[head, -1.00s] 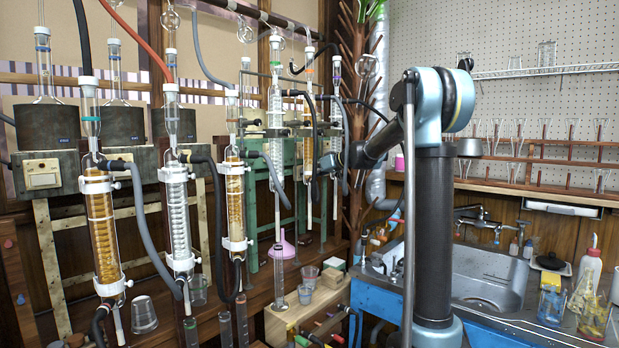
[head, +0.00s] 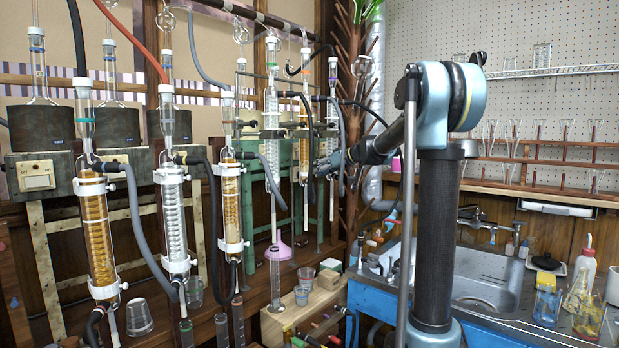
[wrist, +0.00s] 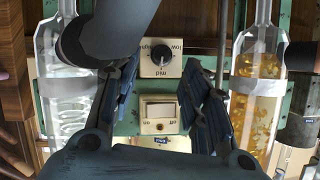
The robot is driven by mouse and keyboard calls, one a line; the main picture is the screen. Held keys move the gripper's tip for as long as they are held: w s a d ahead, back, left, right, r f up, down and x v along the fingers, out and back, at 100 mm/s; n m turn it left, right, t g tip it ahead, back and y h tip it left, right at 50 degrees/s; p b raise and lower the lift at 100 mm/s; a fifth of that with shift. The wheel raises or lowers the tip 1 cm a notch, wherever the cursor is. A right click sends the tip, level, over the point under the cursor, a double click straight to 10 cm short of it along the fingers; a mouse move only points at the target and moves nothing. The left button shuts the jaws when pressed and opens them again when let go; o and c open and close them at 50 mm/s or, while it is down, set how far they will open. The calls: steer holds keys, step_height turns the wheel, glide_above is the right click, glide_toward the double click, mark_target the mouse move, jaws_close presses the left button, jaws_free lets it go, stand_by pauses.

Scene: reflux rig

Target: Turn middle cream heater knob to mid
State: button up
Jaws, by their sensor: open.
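A round black knob (wrist: 161,60) sits on a cream plate (wrist: 176,74) in the wrist view. The plate is printed low, mid and a partly covered third word, and appears upside down. The knob's pointer mark is too small to read surely. A cream switch (wrist: 159,112) marked on and off lies below the knob in the picture. My gripper (wrist: 161,72) is open, with one dark finger on each side of the knob and switch. I see no finger touching the knob. In the head view my gripper (head: 326,167) is at the green frame, and the knob is not distinguishable.
Glass condensers stand close on both sides in the wrist view, a clear one (wrist: 66,90) left and an amber-filled one (wrist: 257,85) right. A dark hose (wrist: 105,30) crosses at upper left. The sink (head: 485,280) is right in the head view.

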steer(key=v, duration=0.6)
